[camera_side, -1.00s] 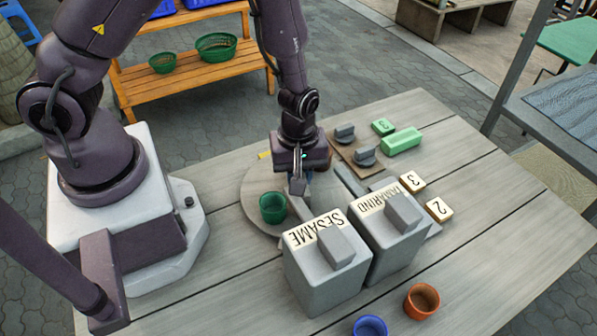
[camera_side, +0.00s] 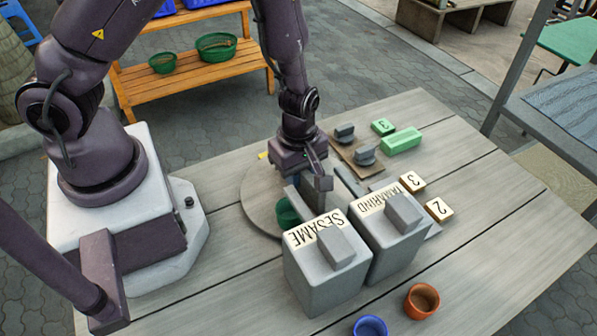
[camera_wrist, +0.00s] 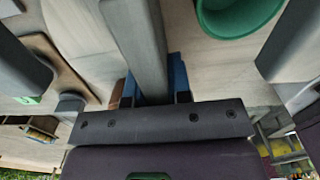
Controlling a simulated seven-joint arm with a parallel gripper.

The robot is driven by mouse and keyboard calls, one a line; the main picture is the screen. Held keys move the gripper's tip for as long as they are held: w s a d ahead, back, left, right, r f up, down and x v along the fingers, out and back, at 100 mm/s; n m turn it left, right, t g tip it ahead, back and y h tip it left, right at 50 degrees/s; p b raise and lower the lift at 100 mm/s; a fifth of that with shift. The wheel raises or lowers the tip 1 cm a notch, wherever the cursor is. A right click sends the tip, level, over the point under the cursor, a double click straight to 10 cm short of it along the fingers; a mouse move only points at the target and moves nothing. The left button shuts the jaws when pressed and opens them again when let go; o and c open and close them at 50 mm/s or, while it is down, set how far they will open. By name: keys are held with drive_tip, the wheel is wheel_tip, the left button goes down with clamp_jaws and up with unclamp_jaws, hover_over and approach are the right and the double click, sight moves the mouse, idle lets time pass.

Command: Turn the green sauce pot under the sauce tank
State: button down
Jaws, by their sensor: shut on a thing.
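The green sauce pot (camera_side: 287,213) sits on a round grey turntable (camera_side: 257,200), close behind the grey sauce tank labelled SESAME (camera_side: 325,268), which partly hides it. Its rim also shows at the top of the wrist view (camera_wrist: 232,17). A second tank labelled TAMARIND (camera_side: 388,243) stands just right of the first. My gripper (camera_side: 311,182) is low over the turntable's right part, to the right of the pot and behind the tanks. It is shut on a grey bar (camera_wrist: 137,40), which runs between the fingers in the wrist view. The bar's lower end is hidden in the side view.
A blue pot (camera_side: 370,327) and an orange pot (camera_side: 422,300) stand in front of the tanks. A brown board (camera_side: 352,153) with grey knobs and a green block (camera_side: 402,141) lie behind. The table's right side is clear.

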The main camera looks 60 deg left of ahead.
drive_tip(key=shift+r, duration=0.1)
idle(0.3)
drive_tip(key=c, duration=1)
unclamp_jaws()
drive_tip(key=shift+c, duration=0.2)
wheel_tip(320, 180, up, 13)
